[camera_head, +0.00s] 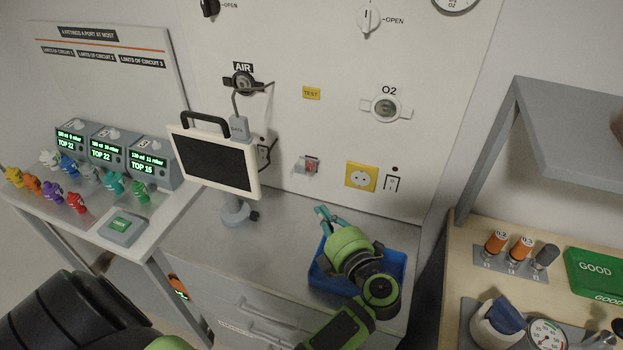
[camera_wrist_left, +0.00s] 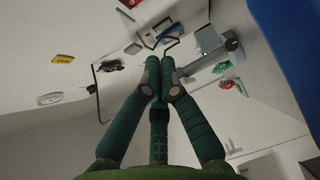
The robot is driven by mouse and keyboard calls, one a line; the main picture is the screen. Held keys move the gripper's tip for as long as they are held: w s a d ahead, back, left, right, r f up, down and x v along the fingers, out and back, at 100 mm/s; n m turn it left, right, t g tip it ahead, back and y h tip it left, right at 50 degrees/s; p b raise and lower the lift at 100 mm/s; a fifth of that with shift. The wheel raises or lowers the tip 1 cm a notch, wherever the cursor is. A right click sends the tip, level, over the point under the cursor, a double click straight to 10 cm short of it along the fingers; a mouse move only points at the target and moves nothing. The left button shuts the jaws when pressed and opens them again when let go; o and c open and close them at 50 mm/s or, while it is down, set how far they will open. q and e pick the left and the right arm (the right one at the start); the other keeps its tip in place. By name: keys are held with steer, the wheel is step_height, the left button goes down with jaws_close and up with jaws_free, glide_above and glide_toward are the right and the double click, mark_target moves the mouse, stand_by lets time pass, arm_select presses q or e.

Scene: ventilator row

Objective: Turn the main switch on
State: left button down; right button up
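No switch carries a readable "main" label. A grey switch with a red part (camera_head: 308,166) is on the white wall panel (camera_head: 330,60), left of the yellow socket (camera_head: 361,177). A white rocker switch (camera_head: 392,184) with a dark red lamp (camera_head: 395,169) above it is right of the socket. My right gripper is not visible.
A blue tray (camera_head: 321,284) lies under my left gripper on the grey cabinet. The monitor stands left of the gripper. The AIR valve (camera_head: 243,82) and O2 valve (camera_head: 386,107) are higher up. A side bench (camera_head: 455,240) stands right.

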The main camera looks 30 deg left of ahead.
arm_select(q)
steer(key=w+d+p+x, duration=0.1)
steer(key=w+p+x, duration=0.1)
steer(key=x, duration=1)
steer(key=shift+w+f+p, duration=0.15)
steer(key=shift+w+p, duration=0.3)
steer(key=shift+p, duration=0.2)
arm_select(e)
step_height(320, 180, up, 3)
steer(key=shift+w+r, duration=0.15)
arm_select(q)
steer(key=shift+a, duration=0.1)
steer(key=b, duration=0.3)
steer(key=shift+w+f+n+y, duration=0.15)
steer(key=shift+w+n+y, duration=0.15)
steer(key=shift+w, duration=0.05)
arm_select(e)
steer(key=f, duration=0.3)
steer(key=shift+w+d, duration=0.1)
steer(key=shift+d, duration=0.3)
arm_select(q)
steer(key=v, duration=1.2)
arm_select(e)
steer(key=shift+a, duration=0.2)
arm_select(q)
steer(key=shift+s+f, duration=0.1)
steer(key=shift+f, duration=0.1)
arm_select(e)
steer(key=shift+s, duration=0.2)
